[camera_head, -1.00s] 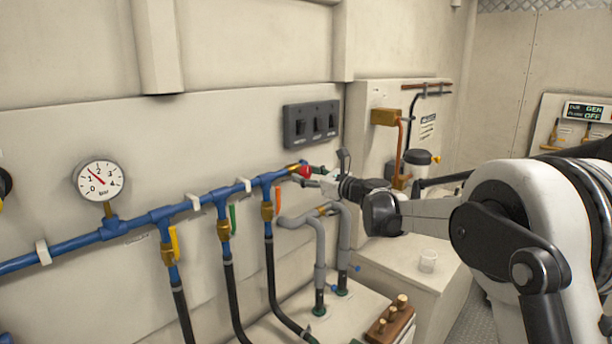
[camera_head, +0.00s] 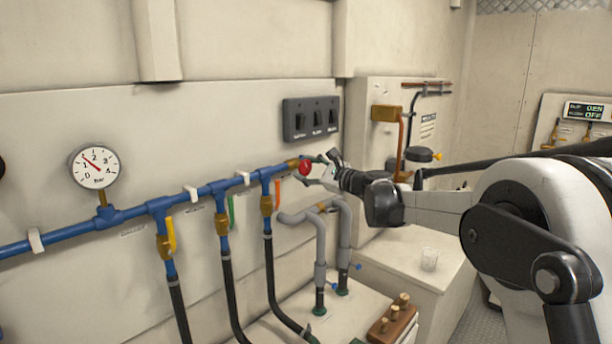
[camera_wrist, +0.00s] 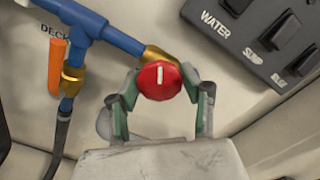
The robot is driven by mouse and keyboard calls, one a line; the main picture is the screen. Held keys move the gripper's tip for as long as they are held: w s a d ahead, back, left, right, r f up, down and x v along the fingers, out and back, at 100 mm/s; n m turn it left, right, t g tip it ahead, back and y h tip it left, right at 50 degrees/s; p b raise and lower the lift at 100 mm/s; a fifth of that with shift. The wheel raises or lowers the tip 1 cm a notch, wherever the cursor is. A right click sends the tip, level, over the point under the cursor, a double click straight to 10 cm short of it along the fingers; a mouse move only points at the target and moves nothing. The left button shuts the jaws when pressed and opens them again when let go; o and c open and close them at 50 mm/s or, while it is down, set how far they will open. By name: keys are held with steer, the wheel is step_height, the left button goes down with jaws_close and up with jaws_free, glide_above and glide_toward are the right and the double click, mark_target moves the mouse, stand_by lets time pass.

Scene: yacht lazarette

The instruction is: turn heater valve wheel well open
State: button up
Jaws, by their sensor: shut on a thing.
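The red valve wheel (camera_head: 305,168) sits on a brass fitting at the right end of the blue pipe. In the wrist view the red wheel (camera_wrist: 159,81) faces the camera, with a white mark pointing straight up. My gripper (camera_head: 312,170) is at the wheel, and in the wrist view my gripper (camera_wrist: 160,88) has one finger on each side of it, shut on its rim. The wheel's back is hidden.
A switch panel (camera_head: 311,119) is on the wall just above the wheel. Blue pipe (camera_head: 180,203) with several lever valves runs left to a pressure gauge (camera_head: 94,167). Grey bent pipes (camera_head: 318,235) stand below.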

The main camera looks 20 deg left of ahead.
steer(key=n+b, duration=0.2)
steer(key=n, duration=0.3)
steer(key=shift+n, duration=0.3)
stand_by(0.5)
steer(key=o, duration=1.2)
steer(key=v, duration=1.2)
